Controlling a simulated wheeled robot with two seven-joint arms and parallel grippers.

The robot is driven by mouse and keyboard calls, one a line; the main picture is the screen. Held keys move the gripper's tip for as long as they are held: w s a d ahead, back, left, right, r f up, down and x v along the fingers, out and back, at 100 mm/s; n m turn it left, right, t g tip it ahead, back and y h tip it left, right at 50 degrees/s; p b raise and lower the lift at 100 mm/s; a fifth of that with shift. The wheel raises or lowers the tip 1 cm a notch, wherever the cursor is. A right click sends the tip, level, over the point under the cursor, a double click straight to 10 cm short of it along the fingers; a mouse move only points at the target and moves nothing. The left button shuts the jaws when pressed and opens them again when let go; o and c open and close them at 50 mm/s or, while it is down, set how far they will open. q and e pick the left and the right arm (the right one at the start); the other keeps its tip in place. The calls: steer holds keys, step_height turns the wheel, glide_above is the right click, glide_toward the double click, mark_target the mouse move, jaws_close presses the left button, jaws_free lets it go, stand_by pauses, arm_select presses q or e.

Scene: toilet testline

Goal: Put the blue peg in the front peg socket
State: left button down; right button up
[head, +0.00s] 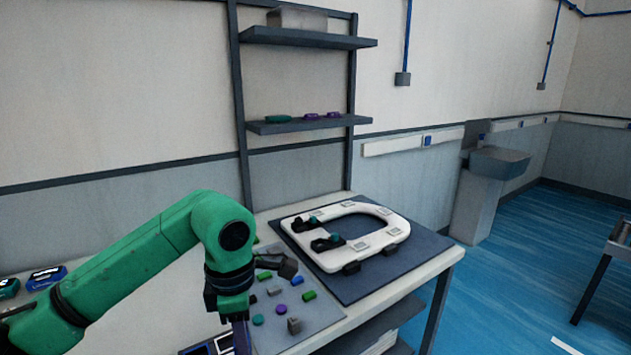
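My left gripper (238,315) hangs pointing down at the front left edge of the parts mat. A narrow bluish-purple shape shows below it at the picture's lower edge; I cannot tell whether it is held. A small blue piece (297,281) lies on the grey parts mat (325,313), right of the gripper and apart from it; I cannot tell if it is the blue peg. No peg socket is clearly identifiable. My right gripper is out of view.
Green, purple and grey pieces lie around the blue one, including a grey block (294,325). The dark mat (420,252) has bare room at its right. A shelf (310,124) with small parts stands behind the table. Blue-edged containers (47,278) sit at the left.

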arm_select(q)
steer(key=s+a+f+m, duration=0.2)
steer(key=s+f+m, duration=0.1)
steer(key=f+m, duration=0.6)
steer(key=s+a+f+m, duration=0.3)
steer(key=f+m, duration=0.5)
steer(key=m, duration=0.3)
steer(key=shift+s+f+m, duration=0.25)
steer(key=shift+f+m, duration=0.15)
